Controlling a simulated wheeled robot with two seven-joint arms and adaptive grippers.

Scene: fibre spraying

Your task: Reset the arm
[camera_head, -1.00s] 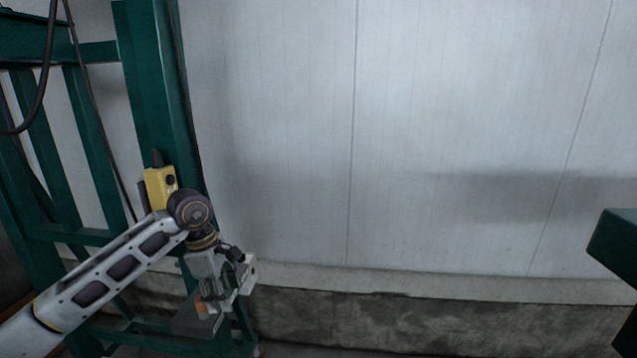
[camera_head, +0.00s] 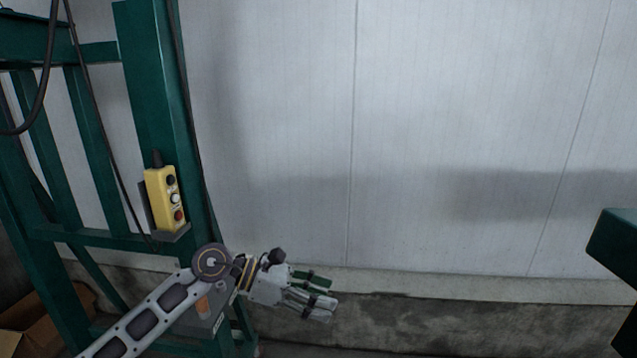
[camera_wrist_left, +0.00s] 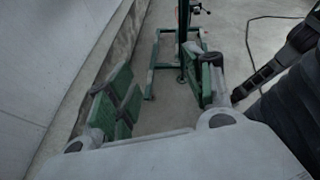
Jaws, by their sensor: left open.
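My left arm comes in from the lower left in the head view. My left gripper (camera_head: 318,296) is at its end, pointing right, in front of the low concrete base of the wall. In the left wrist view, the same gripper (camera_wrist_left: 160,100) has its two green-padded fingers spread apart with nothing between them. The yellow control box (camera_head: 166,198) with several buttons hangs upright on the green post, above and left of the gripper and apart from it. My right gripper does not show.
A green steel frame (camera_head: 150,80) stands at the left, with dark cables. A cardboard box (camera_head: 45,322) is at the lower left. Another green beam (camera_head: 618,243) juts in at the right edge. The white wall (camera_head: 420,130) behind is bare. The wrist view shows a green stand (camera_wrist_left: 183,50) on open floor.

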